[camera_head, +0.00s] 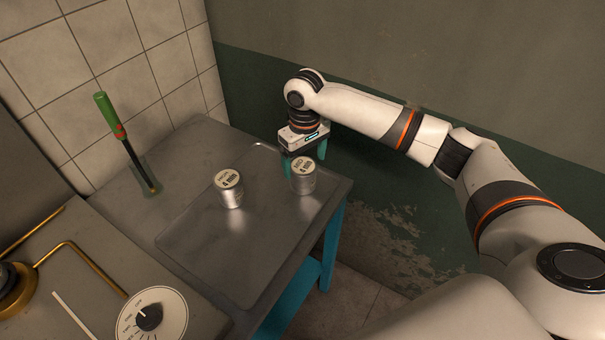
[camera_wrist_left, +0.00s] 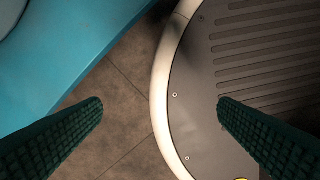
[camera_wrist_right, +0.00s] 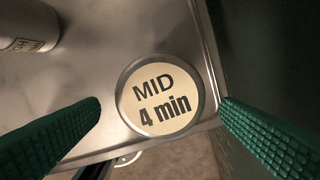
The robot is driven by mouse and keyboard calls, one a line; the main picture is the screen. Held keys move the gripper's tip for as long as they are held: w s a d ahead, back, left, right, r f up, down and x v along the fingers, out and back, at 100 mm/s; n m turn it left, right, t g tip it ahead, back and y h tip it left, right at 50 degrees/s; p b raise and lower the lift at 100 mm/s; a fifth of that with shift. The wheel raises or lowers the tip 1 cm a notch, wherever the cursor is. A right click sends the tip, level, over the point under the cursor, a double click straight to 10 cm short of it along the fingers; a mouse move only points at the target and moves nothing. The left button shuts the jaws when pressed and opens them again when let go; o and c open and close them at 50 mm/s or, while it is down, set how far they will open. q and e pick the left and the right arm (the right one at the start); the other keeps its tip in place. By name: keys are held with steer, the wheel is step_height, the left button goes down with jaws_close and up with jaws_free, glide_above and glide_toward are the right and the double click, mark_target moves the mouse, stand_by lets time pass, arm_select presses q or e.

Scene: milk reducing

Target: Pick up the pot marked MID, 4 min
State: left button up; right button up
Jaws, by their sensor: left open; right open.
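The pot marked MID, 4 min (camera_head: 303,180) is a small silver can with a cream lid label. It stands upright on the tray near its right end. In the right wrist view its lid (camera_wrist_right: 160,97) lies between the two fingers, with the lettering readable. My right gripper (camera_head: 305,160) is open, pointing down at this pot. I cannot tell whether the fingers reach beside its walls; none is seen clamped on it. A similar pot (camera_head: 229,190) stands to its left, its top word unclear in the head view. My left gripper (camera_wrist_left: 160,102) is open and empty, low over the floor.
A metal tray (camera_head: 190,238) with a raised rim lies on the table. A green-handled tool (camera_head: 110,115) stands in a holder behind left. A stove with a dial (camera_head: 165,325) is front left. The wall (camera_head: 400,215) is close to my right arm.

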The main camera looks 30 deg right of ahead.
steer(key=shift+w+f, duration=0.15)
steer(key=shift+f, duration=0.35)
steer(key=shift+w+f, duration=0.1)
steer(key=shift+f, duration=0.2)
step_height(320, 180, down, 4)
steer(key=shift+f, duration=0.45)
steer(key=shift+c, duration=0.6)
arm_select(q)
steer(key=shift+w+a+r, duration=0.1)
steer(key=shift+w+r, duration=0.15)
steer(key=shift+w, duration=0.5)
arm_select(e)
steer(key=c, duration=1.1)
